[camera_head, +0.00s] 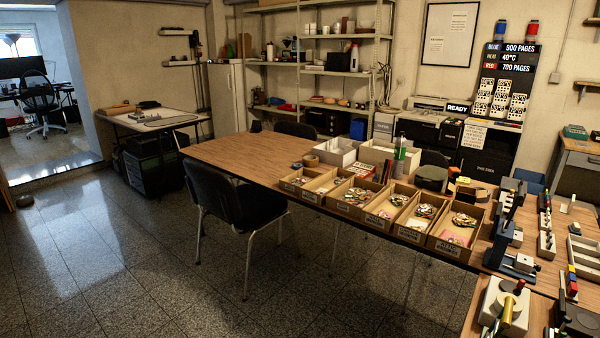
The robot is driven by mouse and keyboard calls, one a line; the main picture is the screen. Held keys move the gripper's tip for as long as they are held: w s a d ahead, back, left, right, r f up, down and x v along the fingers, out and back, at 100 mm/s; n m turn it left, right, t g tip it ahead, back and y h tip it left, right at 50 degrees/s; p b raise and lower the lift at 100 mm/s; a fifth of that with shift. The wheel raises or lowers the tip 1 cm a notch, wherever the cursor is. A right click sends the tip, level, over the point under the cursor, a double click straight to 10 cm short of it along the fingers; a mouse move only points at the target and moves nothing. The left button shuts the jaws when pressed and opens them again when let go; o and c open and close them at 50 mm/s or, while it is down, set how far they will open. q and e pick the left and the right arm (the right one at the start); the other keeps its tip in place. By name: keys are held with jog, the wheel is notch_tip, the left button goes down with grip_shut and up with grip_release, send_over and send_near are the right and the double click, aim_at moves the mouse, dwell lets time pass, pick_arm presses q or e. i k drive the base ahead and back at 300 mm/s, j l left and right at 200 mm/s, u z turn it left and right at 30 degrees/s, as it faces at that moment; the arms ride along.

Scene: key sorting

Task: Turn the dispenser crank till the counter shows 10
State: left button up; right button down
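A pale device (497,295) with a brass-coloured cylinder (507,311) and a small red knob (520,285) stands at the bottom right, partly cut off by the frame edge. It may be the dispenser with its crank, but I cannot tell for certain. I cannot make out a counter or any counter number on it. A dark blue-grey upright device (511,235) stands behind it on the table. Neither of my grippers shows in this view.
A row of open cardboard bins (454,248) with keys and small parts lines the wooden table (232,156). A black chair (237,200) stands at its front. A wall sign (509,58) reads blue 900 pages, 40°C, red 700 pages. The tiled floor (130,255) at left is clear.

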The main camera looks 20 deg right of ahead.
aim_at(508, 286)
jog(key=i+z, duration=0.1)
jog(key=z, duration=0.3)
jog(key=i+z, duration=0.15)
jog(key=z, duration=0.2)
jog(key=i+j+z, duration=0.1)
jog(key=z, duration=0.3)
jog(key=i+j+z, duration=0.1)
jog(key=z, duration=0.25)
